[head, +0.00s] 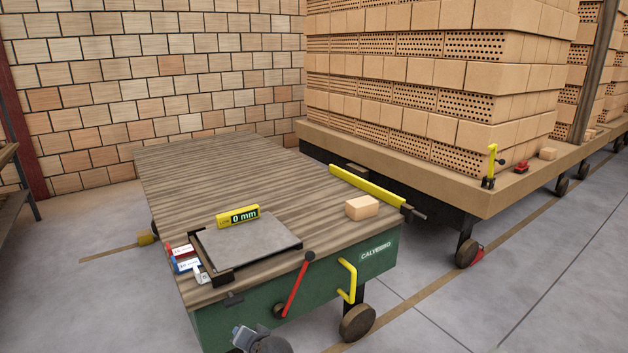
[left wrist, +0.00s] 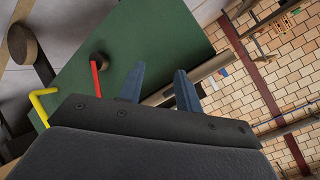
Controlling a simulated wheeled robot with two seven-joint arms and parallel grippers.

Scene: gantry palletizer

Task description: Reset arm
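My left gripper shows in the left wrist view (left wrist: 158,88), where its two bluish fingers stand apart with nothing between them. A grey part of my arm shows at the bottom of the head view, in front of the cart. The green cart (head: 330,283) with a striped wooden top stands in front of me. Its red lever (head: 297,285) and yellow handle (head: 347,281) are on the near side. They also show in the left wrist view as the red lever (left wrist: 96,80) and yellow handle (left wrist: 38,105). My right gripper is in neither view.
On the cart top are a grey plate (head: 250,246), a yellow "0 mm" display (head: 238,216), small labelled blocks (head: 184,262), a yellow bar (head: 366,186) and a tan brick (head: 361,208). A brick-loaded wagon (head: 470,195) stands behind at right. The cart's far top is clear.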

